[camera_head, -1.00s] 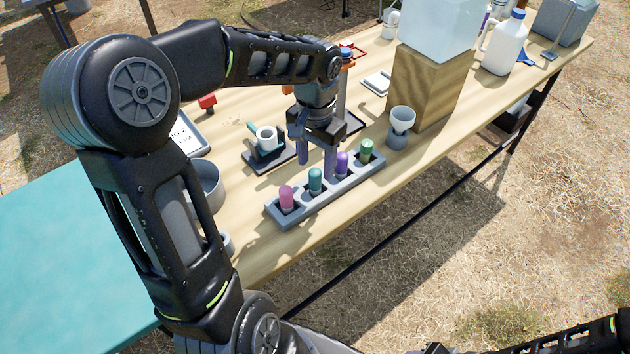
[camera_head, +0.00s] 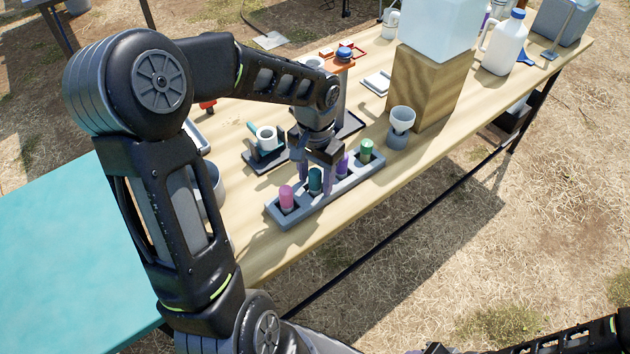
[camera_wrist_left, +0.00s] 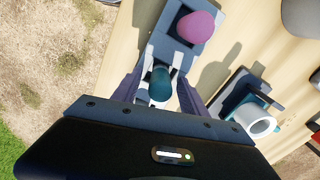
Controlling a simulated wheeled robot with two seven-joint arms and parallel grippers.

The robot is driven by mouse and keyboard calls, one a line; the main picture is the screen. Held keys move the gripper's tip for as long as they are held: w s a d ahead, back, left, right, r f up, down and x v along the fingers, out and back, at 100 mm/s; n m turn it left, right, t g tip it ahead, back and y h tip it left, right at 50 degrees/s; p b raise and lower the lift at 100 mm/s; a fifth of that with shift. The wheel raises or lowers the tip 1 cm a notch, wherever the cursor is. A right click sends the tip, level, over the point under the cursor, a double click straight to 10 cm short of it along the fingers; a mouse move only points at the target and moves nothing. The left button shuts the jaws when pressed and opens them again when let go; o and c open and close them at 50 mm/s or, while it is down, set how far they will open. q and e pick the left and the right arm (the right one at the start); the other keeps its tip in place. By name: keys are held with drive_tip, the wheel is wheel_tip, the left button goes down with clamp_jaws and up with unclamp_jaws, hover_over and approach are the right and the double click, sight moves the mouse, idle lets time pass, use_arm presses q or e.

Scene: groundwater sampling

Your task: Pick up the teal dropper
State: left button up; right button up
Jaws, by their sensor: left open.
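The teal dropper (camera_head: 315,181) stands upright in a slot of the grey rack (camera_head: 279,221), beside a pink one. It also shows in the left wrist view (camera_wrist_left: 160,83), between the two fingers. My left gripper (camera_head: 317,174) is open and lowered over the rack, with its fingers on either side of the teal dropper. In the left wrist view (camera_wrist_left: 160,93) a gap shows between the dropper and the fingers. The lower part of the dropper is hidden in the rack.
A pink dropper (camera_head: 287,197), a purple dropper (camera_head: 342,164) and a green dropper (camera_head: 366,149) share the rack. A white cup (camera_head: 267,137) on a dark stand is behind it. A grey-white funnel cup (camera_head: 401,122) and a wooden block (camera_head: 430,88) are to the right.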

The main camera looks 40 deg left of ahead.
use_arm(q)
drive_tip(key=shift+c, duration=0.2)
clamp_jaws()
idle(0.3)
